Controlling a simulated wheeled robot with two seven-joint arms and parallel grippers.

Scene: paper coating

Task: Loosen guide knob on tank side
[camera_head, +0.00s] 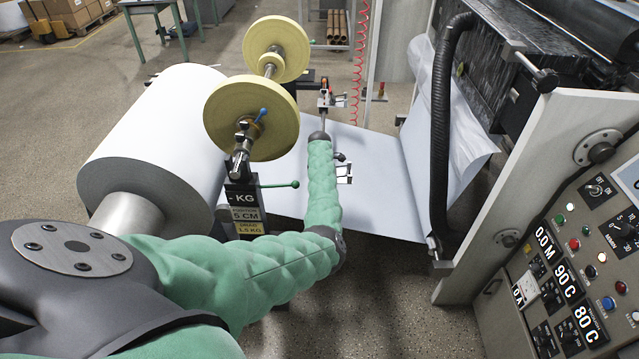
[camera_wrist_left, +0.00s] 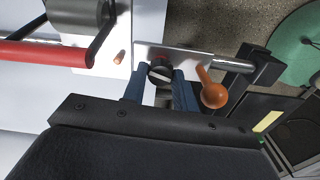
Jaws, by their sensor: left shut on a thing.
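In the left wrist view my left gripper (camera_wrist_left: 160,92) has its blue fingers shut around a dark round knob (camera_wrist_left: 160,74) with a light band below it. The knob sits at the edge of a bright metal plate (camera_wrist_left: 180,56). An orange ball handle (camera_wrist_left: 214,95) is just right of the right finger. In the head view my green-sleeved left arm reaches to the middle, and its fingers and the knob cannot be made out there. My right gripper is in neither view.
A large white paper roll (camera_head: 150,125) lies left of my arm. A yellow disc (camera_head: 250,118) stands beside it. White web (camera_head: 375,165) runs right toward the machine with its control panel (camera_head: 590,240). A red bar (camera_wrist_left: 45,53) is left of the gripper in the wrist view.

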